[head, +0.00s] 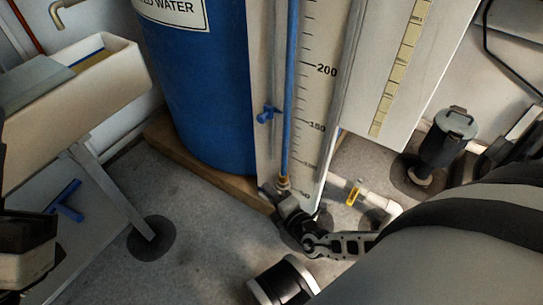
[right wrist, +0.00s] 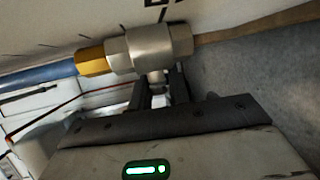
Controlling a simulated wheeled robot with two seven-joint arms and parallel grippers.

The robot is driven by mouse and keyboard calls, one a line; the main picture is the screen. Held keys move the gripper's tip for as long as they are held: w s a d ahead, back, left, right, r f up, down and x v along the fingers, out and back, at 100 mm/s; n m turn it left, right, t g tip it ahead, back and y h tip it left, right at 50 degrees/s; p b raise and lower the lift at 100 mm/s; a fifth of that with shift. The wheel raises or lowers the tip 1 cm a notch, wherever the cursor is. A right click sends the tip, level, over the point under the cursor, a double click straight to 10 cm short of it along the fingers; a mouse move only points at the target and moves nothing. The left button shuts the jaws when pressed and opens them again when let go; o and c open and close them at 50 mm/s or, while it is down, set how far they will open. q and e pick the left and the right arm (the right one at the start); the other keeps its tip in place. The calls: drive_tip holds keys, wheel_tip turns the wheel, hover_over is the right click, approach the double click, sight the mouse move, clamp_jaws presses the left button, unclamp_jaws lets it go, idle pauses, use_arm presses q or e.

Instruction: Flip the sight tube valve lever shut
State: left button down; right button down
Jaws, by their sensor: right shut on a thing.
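The sight tube (head: 291,90) is a blue column in front of a white graduated scale (head: 318,100). At its foot is a brass fitting (head: 284,183). In the right wrist view the valve is a grey metal body (right wrist: 152,45) with a brass nut (right wrist: 92,62) on its left. A short metal stem or lever part (right wrist: 156,78) hangs below the body. My right gripper (head: 294,208) is at the foot of the tube; its dark fingers (right wrist: 160,92) are shut around that part. The lever's full shape and angle are hidden by the fingers. My left gripper's fingers are not visible.
A blue water tank (head: 205,90) stands on a wooden base (head: 228,182) beside the scale. White pipe (head: 375,199) with a yellow handle (head: 353,192) runs to the right. The grey floor (head: 190,245) in front is open.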

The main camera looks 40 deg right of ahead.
drive_tip(key=shift+r+m+t, duration=0.1)
drive_tip(key=shift+m+t, duration=0.3)
drive_tip(key=shift+t, duration=0.6)
drive_tip(key=shift+w+d+r, duration=0.1)
drive_tip(key=c, duration=1.3)
unclamp_jaws()
